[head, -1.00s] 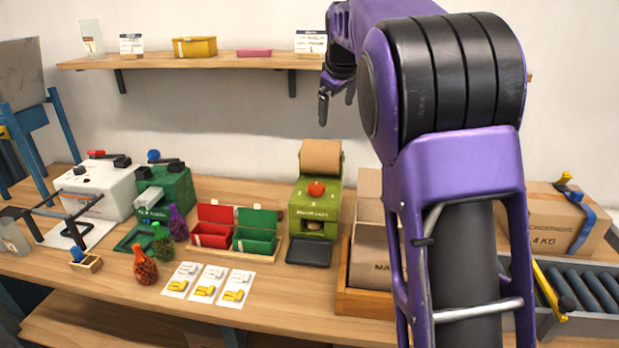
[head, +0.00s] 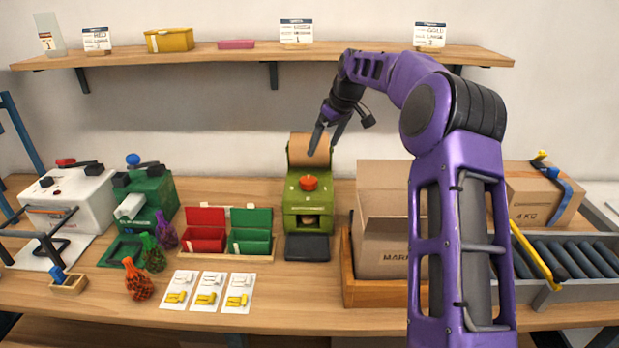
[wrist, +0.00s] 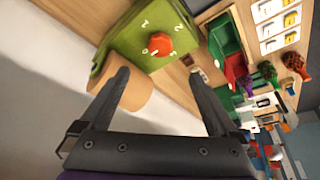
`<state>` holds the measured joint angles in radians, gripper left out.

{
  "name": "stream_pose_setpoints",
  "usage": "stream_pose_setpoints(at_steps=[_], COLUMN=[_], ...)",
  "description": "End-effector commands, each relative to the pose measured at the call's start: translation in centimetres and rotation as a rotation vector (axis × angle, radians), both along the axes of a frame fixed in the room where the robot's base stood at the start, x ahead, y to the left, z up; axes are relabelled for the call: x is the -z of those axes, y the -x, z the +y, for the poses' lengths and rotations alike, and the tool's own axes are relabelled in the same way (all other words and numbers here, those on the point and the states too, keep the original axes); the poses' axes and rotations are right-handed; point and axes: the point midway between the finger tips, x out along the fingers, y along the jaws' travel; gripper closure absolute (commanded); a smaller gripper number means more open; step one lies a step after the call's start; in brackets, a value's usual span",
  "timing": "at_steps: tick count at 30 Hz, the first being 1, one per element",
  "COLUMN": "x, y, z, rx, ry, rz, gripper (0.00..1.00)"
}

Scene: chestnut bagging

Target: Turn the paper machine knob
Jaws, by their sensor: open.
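The paper machine (head: 306,208) is a green box with a brown paper roll (head: 308,150) at its back, standing on the bench near the middle. Its knob (head: 309,183) is round and orange-red on the top face. In the wrist view the knob (wrist: 159,46) shows past the fingertips, with numerals printed around it. My gripper (head: 325,143) is open and empty, above the paper roll and apart from the knob. In the wrist view its two fingers (wrist: 158,80) are spread wide, with the paper roll (wrist: 128,95) near the left one.
Red and green bins (head: 205,240) stand left of the machine, and an open cardboard box (head: 385,250) right of it. A black tray (head: 307,248) lies in front. Filled net bags (head: 139,284) and printed cards (head: 209,302) are at front left. A shelf (head: 200,56) runs behind.

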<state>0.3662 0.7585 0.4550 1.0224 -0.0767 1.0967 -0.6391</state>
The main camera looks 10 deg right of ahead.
Motion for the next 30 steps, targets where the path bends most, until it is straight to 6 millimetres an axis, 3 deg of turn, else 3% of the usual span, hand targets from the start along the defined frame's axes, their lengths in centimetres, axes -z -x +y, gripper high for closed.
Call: stream_pose_setpoints(at_steps=[3,16,22,30], x=[2.7,10.9,12.9,13.4], y=[-0.8,-3.7,-4.4,-4.7], z=[0.6,2.6,3.0,3.1], rx=[-0.001,-0.002,0.0,0.0], ry=[-0.001,0.0,0.001,0.001], rz=[0.004,0.002,0.001,-0.001], gripper=[0.04,0.04,0.04,0.04])
